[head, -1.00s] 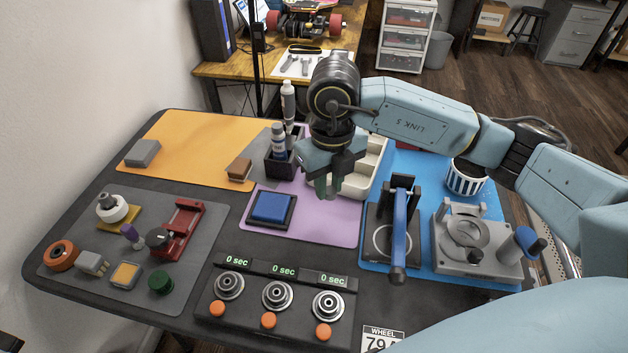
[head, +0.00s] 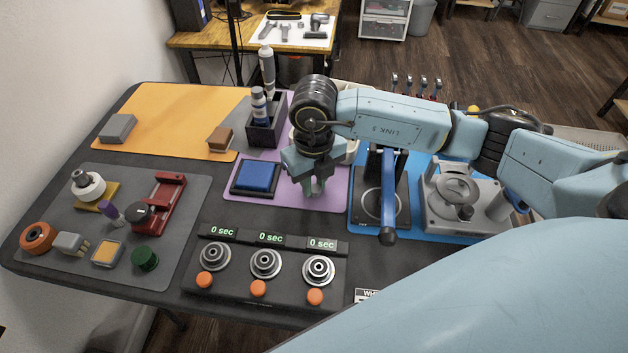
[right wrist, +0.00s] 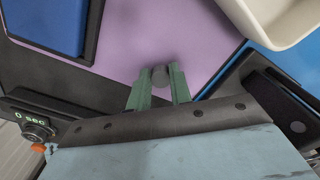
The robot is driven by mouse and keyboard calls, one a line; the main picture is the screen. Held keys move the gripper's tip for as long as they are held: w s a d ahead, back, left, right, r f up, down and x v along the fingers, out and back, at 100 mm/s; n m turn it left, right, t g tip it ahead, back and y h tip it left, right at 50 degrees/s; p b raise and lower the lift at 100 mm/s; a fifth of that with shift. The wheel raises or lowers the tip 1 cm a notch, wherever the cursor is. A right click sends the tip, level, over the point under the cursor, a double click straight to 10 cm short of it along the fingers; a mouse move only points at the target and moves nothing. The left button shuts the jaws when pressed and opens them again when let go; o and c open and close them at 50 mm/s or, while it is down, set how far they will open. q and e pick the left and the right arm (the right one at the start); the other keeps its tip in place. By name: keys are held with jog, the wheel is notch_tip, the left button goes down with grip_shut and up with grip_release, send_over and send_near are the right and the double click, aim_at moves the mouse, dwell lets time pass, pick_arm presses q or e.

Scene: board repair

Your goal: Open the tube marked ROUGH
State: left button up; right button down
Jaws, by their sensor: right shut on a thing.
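My right gripper (head: 318,190) is over the purple mat (head: 290,200), just right of the blue pad (head: 257,177). In the right wrist view its green fingers (right wrist: 158,90) are closed on a small grey round piece (right wrist: 160,75); whether this is a tube or a cap I cannot tell. A black holder (head: 266,134) behind the blue pad holds a blue-and-white tube (head: 260,104). A taller grey tube (head: 267,70) stands behind it. I cannot read ROUGH on any tube. My left gripper is not in view.
A pale tray (right wrist: 275,15) lies beyond the gripper, partly hidden by my arm in the head view. A press with a blue lever (head: 388,200) and a grey fixture (head: 455,200) stand to the right. Timer dials (head: 265,262) are in front. The orange mat (head: 165,120) is mostly clear.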

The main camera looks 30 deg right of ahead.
aim_at(314, 187)
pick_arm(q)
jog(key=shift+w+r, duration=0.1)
pick_arm(e)
jog(key=shift+f, duration=0.1)
jog(key=c, duration=1.3)
grip_release()
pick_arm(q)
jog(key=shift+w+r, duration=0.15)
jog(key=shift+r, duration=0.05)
pick_arm(e)
jog(key=shift+r, duration=0.2)
pick_arm(q)
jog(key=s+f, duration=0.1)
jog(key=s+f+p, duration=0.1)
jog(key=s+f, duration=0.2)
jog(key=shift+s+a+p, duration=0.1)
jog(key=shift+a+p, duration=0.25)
jog(key=shift+p, duration=0.05)
pick_arm(e)
notch_tip(314, 187, up, 7)
jog(key=shift+r, duration=0.2)
